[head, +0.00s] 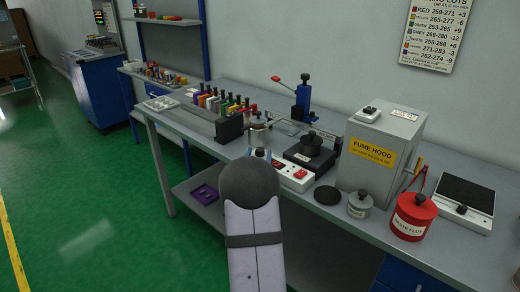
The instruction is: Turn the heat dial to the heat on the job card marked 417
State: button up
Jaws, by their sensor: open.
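A white control box (293,174) with red switches sits at the bench's front edge, beside a dark unit (309,156) with a black lidded pot (311,143) on top. I cannot make out the heat dial; it may be small or hidden behind my arm. No card marked 417 can be read. A wall chart (434,35) lists colours with number ranges, such as red 259-271. My arm's pale link with a dark rounded end rises from the bottom centre and covers part of the bench front. My gripper is not visible.
A grey fume hood box (380,150) stands right of the pot. A red waste pot (412,216), a small grey lidded pot (359,203) and a black disc (328,195) lie in front. Coloured spools (222,103) line the left.

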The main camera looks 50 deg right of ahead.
aim_at(259, 152)
jog(key=shift+x, duration=1.8)
jog(key=c, duration=1)
jog(key=shift+c, duration=0.2)
